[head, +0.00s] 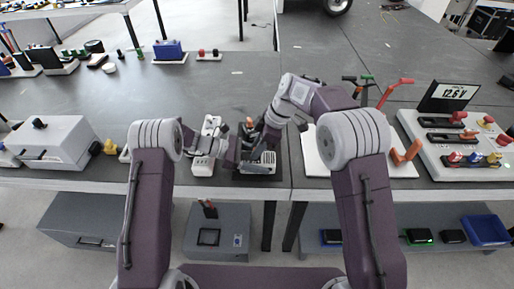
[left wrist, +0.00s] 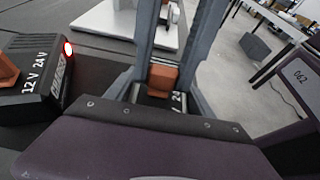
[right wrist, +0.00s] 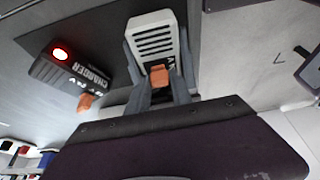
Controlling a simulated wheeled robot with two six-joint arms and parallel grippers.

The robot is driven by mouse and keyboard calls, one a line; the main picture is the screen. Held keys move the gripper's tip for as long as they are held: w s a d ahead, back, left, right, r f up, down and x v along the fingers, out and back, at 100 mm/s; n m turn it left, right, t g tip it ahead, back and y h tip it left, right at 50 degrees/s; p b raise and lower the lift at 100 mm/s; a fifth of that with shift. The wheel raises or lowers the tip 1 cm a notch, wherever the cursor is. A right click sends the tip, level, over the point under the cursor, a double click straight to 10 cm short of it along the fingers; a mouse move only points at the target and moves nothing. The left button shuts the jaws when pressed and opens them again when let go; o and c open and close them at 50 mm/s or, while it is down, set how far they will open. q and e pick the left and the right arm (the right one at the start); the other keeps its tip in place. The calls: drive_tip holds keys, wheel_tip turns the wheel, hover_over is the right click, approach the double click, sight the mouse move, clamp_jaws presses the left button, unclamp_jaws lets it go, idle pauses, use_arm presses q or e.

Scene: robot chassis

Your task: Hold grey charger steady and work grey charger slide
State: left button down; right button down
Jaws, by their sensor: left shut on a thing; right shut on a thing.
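The grey charger (head: 265,163) lies on a dark mat in front of me in the head view. Its pale vented body (right wrist: 153,38) and orange slide (right wrist: 158,76) show in the right wrist view. My left gripper (head: 243,158) reaches it from the left and is shut on it; the slide (left wrist: 163,78) shows between its fingers. My right gripper (head: 266,143) reaches in from the far side, shut on it, with its fingers beside the body. The arms partly hide the charger, and I cannot tell the exact finger contact on the slide.
A dark charger (left wrist: 38,70) with a lit red lamp and orange tab stands close by; it also shows in the right wrist view (right wrist: 75,70). A white board with orange handles lies to the right. A voltage display (head: 449,96) panel stands further right.

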use_arm(q)
drive_tip(key=shift+f, duration=0.2)
use_arm(e)
drive_tip(key=shift+a, duration=1.55)
drive_tip(key=c, duration=1.1)
unclamp_jaws()
use_arm(q)
drive_tip(key=shift+s, duration=0.1)
use_arm(e)
drive_tip(key=shift+w+d, duration=0.1)
